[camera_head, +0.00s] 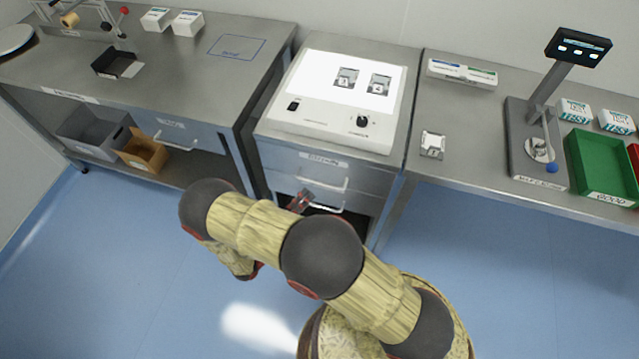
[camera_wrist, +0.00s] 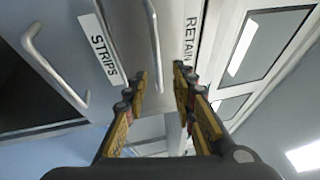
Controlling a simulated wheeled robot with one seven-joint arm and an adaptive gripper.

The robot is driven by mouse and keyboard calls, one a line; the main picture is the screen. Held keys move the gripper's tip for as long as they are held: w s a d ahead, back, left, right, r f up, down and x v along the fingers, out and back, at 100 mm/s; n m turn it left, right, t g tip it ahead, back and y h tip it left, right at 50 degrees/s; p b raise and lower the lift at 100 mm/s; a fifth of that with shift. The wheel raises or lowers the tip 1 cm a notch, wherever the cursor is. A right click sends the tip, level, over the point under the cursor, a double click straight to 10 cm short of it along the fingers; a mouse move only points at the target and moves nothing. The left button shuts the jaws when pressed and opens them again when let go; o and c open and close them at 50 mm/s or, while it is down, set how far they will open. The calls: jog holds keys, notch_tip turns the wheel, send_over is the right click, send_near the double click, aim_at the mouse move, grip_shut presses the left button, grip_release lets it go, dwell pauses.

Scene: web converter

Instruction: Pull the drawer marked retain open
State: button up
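The drawer marked RETAIN is the upper front drawer (camera_head: 358,183) of the middle cabinet and looks closed. Its RETAIN label (camera_wrist: 191,38) reads clearly in the wrist view, with its pale bar handle (camera_wrist: 153,42) beside it. The handle also shows in the head view (camera_head: 322,184). My gripper (camera_head: 301,201) is at the cabinet front, close to the handles. In the wrist view my gripper (camera_wrist: 160,84) is open, with the near end of the RETAIN handle appearing between its fingertips. I cannot tell whether they touch it. My arm hides part of the lower cabinet.
A drawer labelled STRIPS (camera_wrist: 103,50) has another bar handle (camera_wrist: 50,68) on the left in the wrist view. A light box (camera_head: 330,118) stands on the cabinet. Steel tables (camera_head: 190,60) flank it. Blue floor (camera_head: 500,270) is clear at right.

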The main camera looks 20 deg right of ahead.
aim_at(320, 184)
jog(key=shift+n, duration=0.3)
jog(key=shift+f+b+x, duration=0.15)
jog(key=shift+b+x, duration=0.2)
jog(key=shift+x, duration=1.5)
jog(key=shift+f+b+x, duration=0.1)
jog(key=shift+b+x, duration=0.2)
jog(key=shift+x, duration=1.6)
jog(key=shift+w, duration=0.1)
jog(key=shift+c, duration=1)
jog(key=c, duration=0.4)
grip_shut()
